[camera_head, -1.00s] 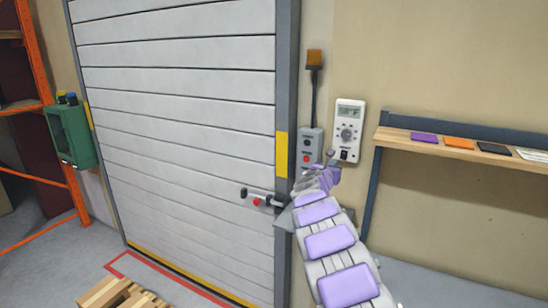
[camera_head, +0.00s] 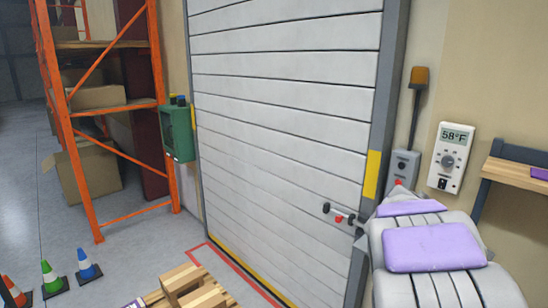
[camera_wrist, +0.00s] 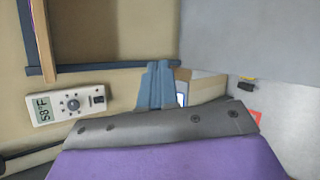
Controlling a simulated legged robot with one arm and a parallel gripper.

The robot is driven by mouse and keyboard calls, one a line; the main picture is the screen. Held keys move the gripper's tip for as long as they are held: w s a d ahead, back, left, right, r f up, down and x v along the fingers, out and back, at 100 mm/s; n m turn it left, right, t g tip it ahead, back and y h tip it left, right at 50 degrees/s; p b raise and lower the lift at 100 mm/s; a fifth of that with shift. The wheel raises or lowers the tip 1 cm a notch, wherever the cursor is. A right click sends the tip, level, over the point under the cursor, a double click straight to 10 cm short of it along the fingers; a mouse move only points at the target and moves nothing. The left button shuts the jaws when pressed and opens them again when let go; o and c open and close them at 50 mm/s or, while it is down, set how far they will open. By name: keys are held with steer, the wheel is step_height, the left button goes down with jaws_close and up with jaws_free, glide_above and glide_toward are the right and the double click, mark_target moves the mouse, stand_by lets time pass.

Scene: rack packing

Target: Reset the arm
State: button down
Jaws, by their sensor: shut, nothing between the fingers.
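My arm (camera_head: 432,248), grey with purple pads, is drawn in at the lower right of the head view. The fingers stand clear of the wall and hold nothing.
A white thermostat (camera_head: 451,158) reading 58°F and a grey switch box (camera_head: 404,166) are on the wall beside my arm. A shut roller door (camera_head: 285,120) fills the middle. An orange rack (camera_head: 108,103), cones (camera_head: 51,278) and a pallet (camera_head: 190,285) stand left.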

steer(key=s+a+f+m+g+y, duration=0.2)
steer(key=s+a+f+m+y, duration=0.2)
steer(key=s+a, duration=1.1)
steer(key=s+a+f+m+g+y, duration=0.2)
steer(key=s+a+f+m+y, duration=0.2)
steer(key=s+a, duration=1.1)
step_height(320, 180, down, 5)
steer(key=y, duration=0.3)
steer(key=shift+a, duration=0.25)
steer(key=c, duration=1.8)
jaws_free()
